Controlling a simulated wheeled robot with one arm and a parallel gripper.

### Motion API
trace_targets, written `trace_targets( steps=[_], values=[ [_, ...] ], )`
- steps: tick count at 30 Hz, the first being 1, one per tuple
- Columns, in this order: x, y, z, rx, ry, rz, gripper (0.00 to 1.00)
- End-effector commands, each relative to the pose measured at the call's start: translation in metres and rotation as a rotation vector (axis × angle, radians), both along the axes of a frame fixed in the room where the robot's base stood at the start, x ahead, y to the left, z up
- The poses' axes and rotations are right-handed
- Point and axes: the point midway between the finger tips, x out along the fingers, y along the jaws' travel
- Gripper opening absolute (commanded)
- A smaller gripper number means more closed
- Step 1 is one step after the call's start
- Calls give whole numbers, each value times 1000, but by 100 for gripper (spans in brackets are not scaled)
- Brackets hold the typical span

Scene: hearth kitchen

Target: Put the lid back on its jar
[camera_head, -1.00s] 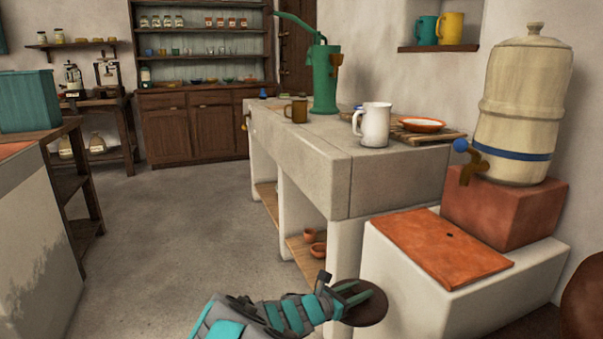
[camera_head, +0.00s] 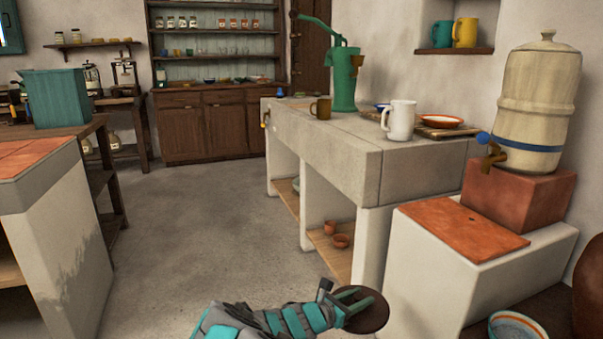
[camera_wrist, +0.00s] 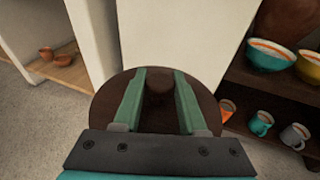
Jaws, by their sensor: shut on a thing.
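My gripper (camera_head: 352,296) is shut on a round dark brown lid (camera_head: 370,316). In the wrist view the lid (camera_wrist: 112,97) lies flat beyond and under the two green fingers (camera_wrist: 160,95), with its knob (camera_wrist: 159,84) between them. The lid is held in the air, in front of the white plastered block. I cannot tell which thing is its jar. A large brown rounded vessel (camera_head: 588,290) is cut off at the right edge of the head view, and its top is not clearly seen.
A stone counter (camera_head: 345,165) holds a white mug (camera_head: 399,120) and a green pump (camera_head: 345,80). A ceramic water dispenser (camera_head: 537,105) stands on a brick-red block (camera_head: 515,195). Bowls (camera_wrist: 270,55) and mugs (camera_wrist: 261,123) sit on dark shelves at right. The grey floor (camera_head: 200,220) at left is open.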

Motion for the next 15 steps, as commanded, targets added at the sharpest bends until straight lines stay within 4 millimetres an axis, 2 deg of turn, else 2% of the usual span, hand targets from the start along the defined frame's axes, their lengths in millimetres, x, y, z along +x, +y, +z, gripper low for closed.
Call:
trace_targets(
  steps=[15],
  values=[
    [13,-29,50,3,-2,37,0]
  ],
)
